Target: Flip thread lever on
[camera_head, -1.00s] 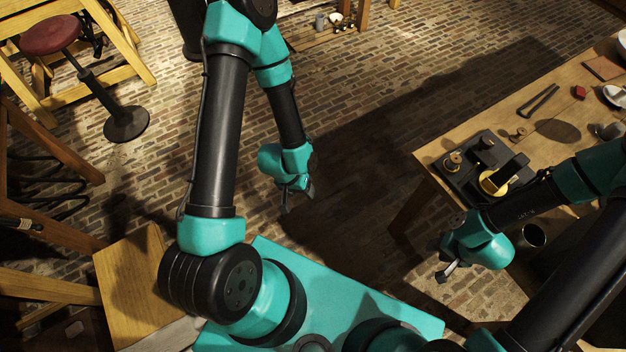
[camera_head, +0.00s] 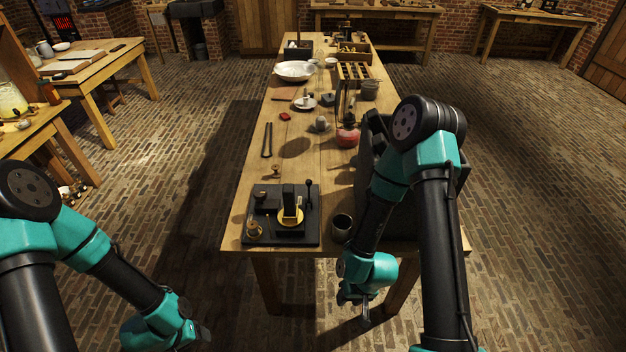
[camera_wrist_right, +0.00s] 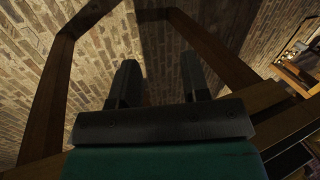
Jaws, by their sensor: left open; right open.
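A dark base plate (camera_head: 263,238) lies on the near end of the long wooden table. It carries a black block and brass disc (camera_head: 290,214), a small brass fitting (camera_head: 254,231) at its front left, and a thin black lever with a round knob (camera_head: 308,190) standing near its right side. I cannot tell which part is the thread lever. My right gripper (camera_head: 365,311) hangs in front of the table's near edge, right of the plate, open and empty. It also shows open in the right wrist view (camera_wrist_right: 160,85). My left gripper (camera_head: 203,338) is low at the bottom left, away from the table, open.
A dark cup (camera_head: 341,228) stands right of the plate. Brick floor lies free left of the table.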

